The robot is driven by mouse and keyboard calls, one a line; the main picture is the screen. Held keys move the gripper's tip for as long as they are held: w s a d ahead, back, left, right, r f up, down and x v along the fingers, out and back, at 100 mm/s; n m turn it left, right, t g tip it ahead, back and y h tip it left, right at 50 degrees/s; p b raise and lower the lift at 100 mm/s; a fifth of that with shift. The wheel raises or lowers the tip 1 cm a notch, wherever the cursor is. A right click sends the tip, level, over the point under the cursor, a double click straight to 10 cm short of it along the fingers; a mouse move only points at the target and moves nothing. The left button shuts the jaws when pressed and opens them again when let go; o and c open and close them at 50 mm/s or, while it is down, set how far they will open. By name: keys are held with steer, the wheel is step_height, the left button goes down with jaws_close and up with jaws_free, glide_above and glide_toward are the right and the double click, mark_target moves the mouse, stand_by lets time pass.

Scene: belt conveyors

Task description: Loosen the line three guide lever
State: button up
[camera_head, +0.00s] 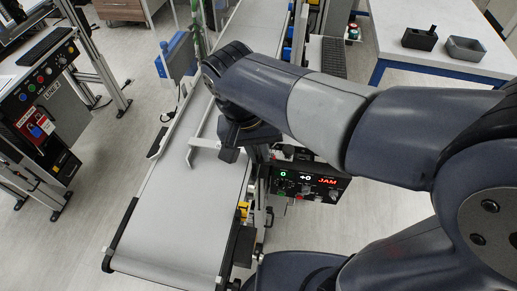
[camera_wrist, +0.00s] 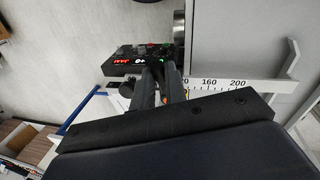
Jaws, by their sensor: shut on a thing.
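My gripper (camera_head: 230,152) is beside the right edge of the belt conveyor (camera_head: 180,215), by the guide rail mount. In the wrist view its two fingers (camera_wrist: 160,84) are close together, shut on the guide lever. The lever is mostly hidden between and behind the fingers, and I cannot tell its angle. A white scale (camera_wrist: 228,84) with black numbers, 160 and 200 among them, runs to the right of the fingers. The pale guide rail (camera_head: 203,143) reaches over the belt in the head view.
A black control box (camera_head: 308,186) with a red JAM display and a green 0 hangs right of the conveyor; it also shows in the wrist view (camera_wrist: 140,60). A white table (camera_head: 440,45) with two dark bins stands at the back right. A control desk (camera_head: 40,105) stands left.

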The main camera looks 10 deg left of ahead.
steer(key=shift+d+n, duration=0.1)
steer(key=shift+n, duration=0.2)
jaws_close()
steer(key=shift+w+d+n+t+y+p, duration=0.25)
steer(key=shift+d+n, duration=0.3)
steer(key=shift+n, duration=1.2)
steer(key=shift+w+d+n+t+y+p, duration=0.2)
steer(key=shift+w+d+n+t, duration=0.25)
steer(key=shift+n, duration=1.25)
steer(key=shift+w+d+n+t+y+p, duration=0.15)
steer(key=shift+d+n, duration=0.5)
steer(key=shift+n, duration=1.1)
steer(key=shift+w, duration=0.1)
steer(key=o, duration=0.7)
jaws_free()
steer(key=v, duration=1.1)
